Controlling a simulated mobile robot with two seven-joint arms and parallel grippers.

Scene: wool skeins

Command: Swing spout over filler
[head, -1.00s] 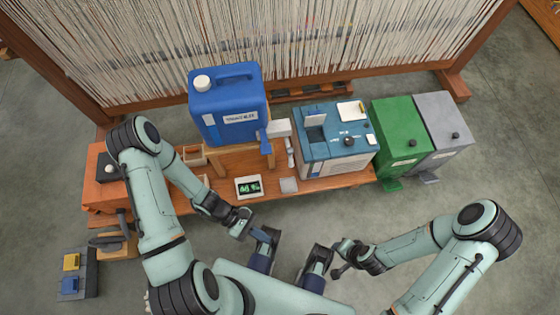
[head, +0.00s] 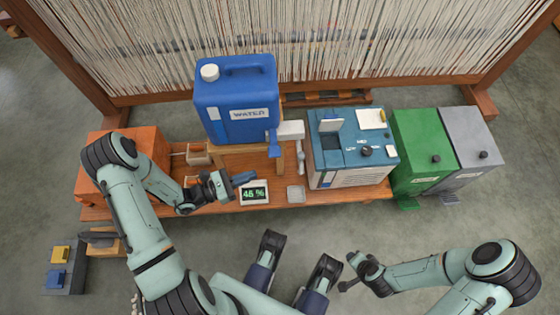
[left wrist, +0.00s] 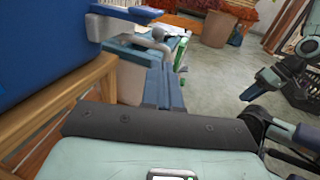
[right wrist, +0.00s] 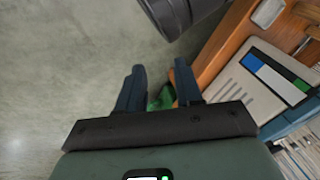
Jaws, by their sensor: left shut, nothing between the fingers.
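The blue water canister (head: 235,100) stands on a wooden stand on the bench. Its spout (head: 299,155) is a pale arm from the white block (head: 291,130), pointing toward the bench front, left of the blue-topped machine. The filler (head: 331,142) appears to be the dark opening beneath the raised lid on that machine; the spout is beside it, not over it. My left gripper (head: 244,178) is shut and empty, in front of the canister. In the left wrist view its fingers (left wrist: 164,90) point toward the spout (left wrist: 150,42). My right gripper (right wrist: 158,90) is open and empty, off the bench front.
A display (head: 254,193) reading 46 % and a small grey pad (head: 296,194) lie at the bench front. A green bin (head: 424,150) and a grey bin (head: 468,145) stand right of the machine. An orange box (head: 150,150) is at the left. The loom stands behind.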

